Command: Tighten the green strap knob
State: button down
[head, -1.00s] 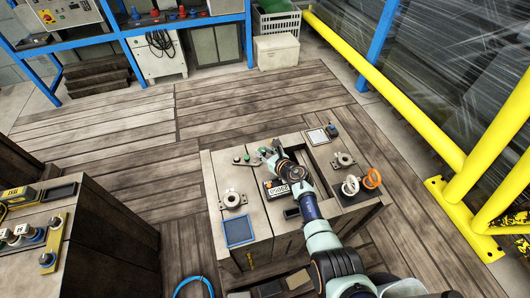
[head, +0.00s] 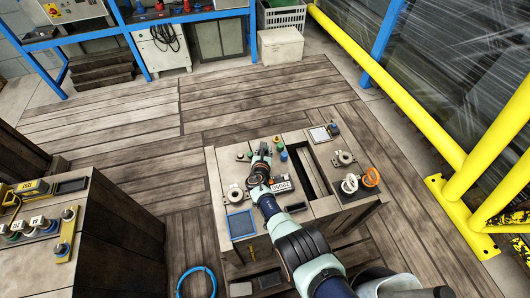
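My gripper (head: 263,149) is over the block, just left of this row and apart from the green knob. It is seen from above and behind, and its fingers are too small and foreshortened to tell open from shut. Nothing held shows. No strap can be made out.
Small green and red buttons (head: 245,155) sit left of my gripper. A round flanged fitting (head: 235,194) and a blue-edged tray (head: 240,225) lie nearer. White and orange rings (head: 371,177) are at the right. Yellow rails stand farther right; wooden floor is clear beyond.

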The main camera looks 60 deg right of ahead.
jog(key=shift+m+g, duration=0.4)
jog(key=c, duration=0.8)
grip_release()
jog(key=shift+a, duration=0.1)
jog(key=v, duration=1.2)
jog(key=shift+f, duration=0.1)
jog(key=shift+w, duration=0.1)
